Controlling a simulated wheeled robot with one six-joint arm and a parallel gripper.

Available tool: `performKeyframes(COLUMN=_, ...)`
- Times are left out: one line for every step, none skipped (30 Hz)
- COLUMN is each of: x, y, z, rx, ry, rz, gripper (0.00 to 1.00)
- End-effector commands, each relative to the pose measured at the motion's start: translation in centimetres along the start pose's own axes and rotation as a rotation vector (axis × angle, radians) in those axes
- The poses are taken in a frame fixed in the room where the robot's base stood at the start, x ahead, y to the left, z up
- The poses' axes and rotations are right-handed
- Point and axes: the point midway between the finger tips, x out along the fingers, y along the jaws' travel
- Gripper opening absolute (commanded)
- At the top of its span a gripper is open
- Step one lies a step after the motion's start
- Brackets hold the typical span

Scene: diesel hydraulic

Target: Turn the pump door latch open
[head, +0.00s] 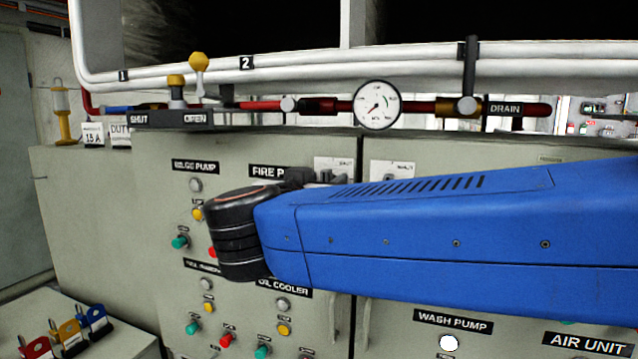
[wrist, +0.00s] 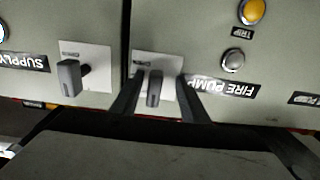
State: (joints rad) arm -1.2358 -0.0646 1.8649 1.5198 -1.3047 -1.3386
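The pump door latch (wrist: 154,88) is a dark grey handle on a pale plate beside the FIRE PUMP label (wrist: 222,87), near the door seam. In the wrist view its handle stands upright between the fingers of my gripper (wrist: 156,100). The gripper is open, with a gap visible on each side of the handle. In the head view the latch plate (head: 335,164) shows just above my blue arm; the handle and my fingertips (head: 325,178) are partly hidden there.
A second latch (wrist: 70,77) sits across the seam, next to a SUPPLY label (wrist: 24,62). Red piping with a gauge (head: 377,105) runs above the cabinet. A SHUT/OPEN valve bar (head: 165,119) is at upper left. Padlocks (head: 70,335) stand at lower left.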

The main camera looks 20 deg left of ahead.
Motion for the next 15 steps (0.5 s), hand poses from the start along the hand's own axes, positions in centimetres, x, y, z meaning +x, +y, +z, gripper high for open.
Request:
performKeyframes(x=1.0, y=0.5, z=-1.0, rx=0.001, ry=0.017, rz=0.013, gripper=0.30)
performKeyframes(x=0.9, y=0.5, z=-1.0, rx=0.001, ry=0.017, rz=0.012, gripper=0.29)
performKeyframes(x=0.7, y=0.5, z=-1.0, rx=0.002, ry=0.017, rz=0.013, gripper=0.28)
performKeyframes(x=0.6, y=0.5, z=-1.0, rx=0.002, ry=0.017, rz=0.013, gripper=0.28)
performKeyframes(x=0.4, y=0.5, z=-1.0, rx=0.002, ry=0.017, rz=0.013, gripper=0.28)
performKeyframes(x=0.2, y=0.5, z=-1.0, rx=0.002, ry=0.017, rz=0.014, gripper=0.28)
performKeyframes(x=0.1, y=0.5, z=-1.0, rx=0.002, ry=0.017, rz=0.014, gripper=0.28)
performKeyframes(x=-0.1, y=0.5, z=-1.0, rx=0.002, ry=0.018, rz=0.014, gripper=0.28)
performKeyframes(x=-0.2, y=0.5, z=-1.0, rx=0.003, ry=0.018, rz=0.015, gripper=0.28)
performKeyframes(x=-0.4, y=0.5, z=-1.0, rx=0.003, ry=0.018, rz=0.015, gripper=0.28)
performKeyframes(x=-0.5, y=0.5, z=-1.0, rx=0.003, ry=0.018, rz=0.015, gripper=0.28)
performKeyframes(x=-0.7, y=0.5, z=-1.0, rx=0.003, ry=0.018, rz=0.014, gripper=0.28)
performKeyframes(x=-0.9, y=0.5, z=-1.0, rx=0.004, ry=0.018, rz=0.014, gripper=0.28)
performKeyframes(x=-1.0, y=0.6, z=-1.0, rx=0.004, ry=0.018, rz=0.015, gripper=0.28)
performKeyframes(x=-1.2, y=0.6, z=-1.0, rx=0.005, ry=0.018, rz=0.015, gripper=0.28)
